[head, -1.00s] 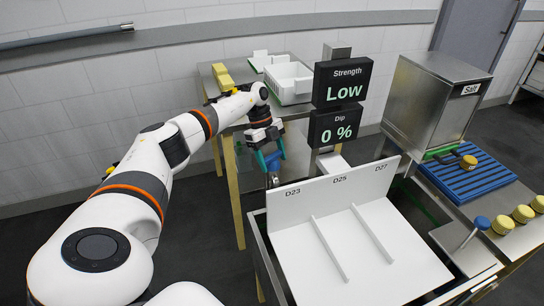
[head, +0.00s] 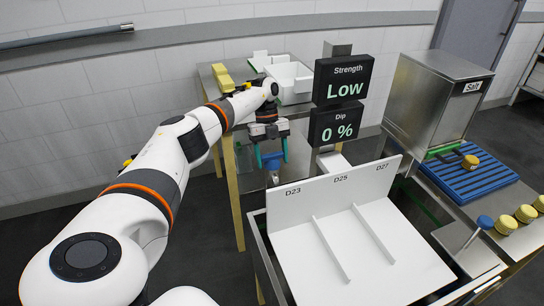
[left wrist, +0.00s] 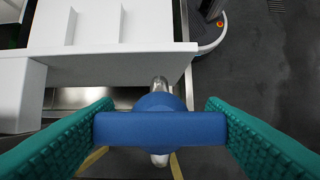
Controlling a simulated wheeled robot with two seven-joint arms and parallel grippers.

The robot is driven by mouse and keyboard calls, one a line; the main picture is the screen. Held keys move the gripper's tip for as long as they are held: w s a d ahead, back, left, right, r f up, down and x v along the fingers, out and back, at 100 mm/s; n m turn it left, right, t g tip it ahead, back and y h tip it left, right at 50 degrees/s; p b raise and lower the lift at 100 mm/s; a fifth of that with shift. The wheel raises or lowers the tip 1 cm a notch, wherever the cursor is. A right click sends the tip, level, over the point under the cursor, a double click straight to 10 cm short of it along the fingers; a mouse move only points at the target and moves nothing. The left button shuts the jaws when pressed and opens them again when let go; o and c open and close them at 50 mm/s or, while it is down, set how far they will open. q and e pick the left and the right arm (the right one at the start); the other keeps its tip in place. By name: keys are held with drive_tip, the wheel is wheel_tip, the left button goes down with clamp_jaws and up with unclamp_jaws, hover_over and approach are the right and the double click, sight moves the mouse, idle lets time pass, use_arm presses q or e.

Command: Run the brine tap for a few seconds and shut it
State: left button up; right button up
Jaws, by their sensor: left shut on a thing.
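The brine tap has a blue bar handle (left wrist: 160,127) with a metal stem; it fills the middle of the left wrist view. In the head view the handle (head: 272,163) shows small at the back left corner of the brine tank. My left gripper (head: 271,158) reaches it from above, its two teal fingers (left wrist: 160,130) at either end of the bar and shut on it. Whether brine flows from the tap cannot be told. My right gripper is not in view.
The brine tank holds a white divided rack (head: 345,240) marked D23, D25, D27. Displays read Strength Low (head: 343,80) and Dip 0 % (head: 336,124). A salt bin (head: 435,105) and blue rack (head: 470,178) stand right. A table with white trays (head: 290,80) stands behind.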

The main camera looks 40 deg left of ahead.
use_arm(q)
drive_tip(key=shift+r, duration=0.1)
drive_tip(key=o, duration=1)
drive_tip(key=b+v, duration=0.2)
drive_tip(key=v, duration=0.5)
drive_tip(key=shift+w+r, duration=0.1)
drive_tip(key=shift+r, duration=0.1)
